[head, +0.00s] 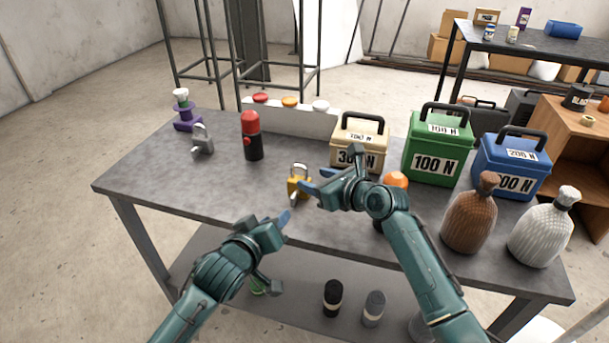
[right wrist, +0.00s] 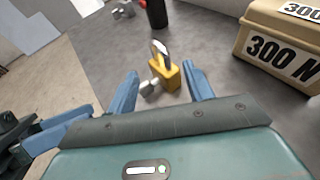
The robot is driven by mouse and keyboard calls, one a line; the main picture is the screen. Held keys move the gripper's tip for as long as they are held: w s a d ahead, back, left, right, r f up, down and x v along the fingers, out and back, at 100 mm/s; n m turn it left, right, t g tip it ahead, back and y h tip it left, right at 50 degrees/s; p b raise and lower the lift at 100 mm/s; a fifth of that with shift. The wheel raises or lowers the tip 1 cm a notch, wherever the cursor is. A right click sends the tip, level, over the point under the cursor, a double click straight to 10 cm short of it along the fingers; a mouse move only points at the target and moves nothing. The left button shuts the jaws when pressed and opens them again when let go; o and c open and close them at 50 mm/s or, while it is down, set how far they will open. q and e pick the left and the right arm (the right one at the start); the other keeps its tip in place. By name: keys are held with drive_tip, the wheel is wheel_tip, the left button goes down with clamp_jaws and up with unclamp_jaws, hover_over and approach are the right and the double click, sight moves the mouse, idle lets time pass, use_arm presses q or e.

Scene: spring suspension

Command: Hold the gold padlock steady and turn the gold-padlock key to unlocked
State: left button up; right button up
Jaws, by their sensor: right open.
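The gold padlock (head: 300,180) stands on the grey table with its silver shackle up. A silver key (head: 293,199) shows at its front, low on the left. My right gripper (head: 307,181) is open, its blue fingers close to the padlock's right side. In the right wrist view the padlock (right wrist: 165,73) and key (right wrist: 149,88) lie ahead, between and beyond the open fingertips (right wrist: 163,80), with no clear contact. My left gripper (head: 286,222) is near the table's front edge, below the padlock, apart from it; whether its jaws are open is hard to see.
A silver padlock (head: 202,140) and a red-topped black bottle (head: 252,136) stand to the left. Behind is a white panel with buttons (head: 290,118). Beige (head: 357,143), green (head: 436,148) and blue (head: 511,165) weight boxes and two sacks fill the right. The left front of the table is clear.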

drive_tip(key=shift+x, duration=3.05)
clamp_jaws()
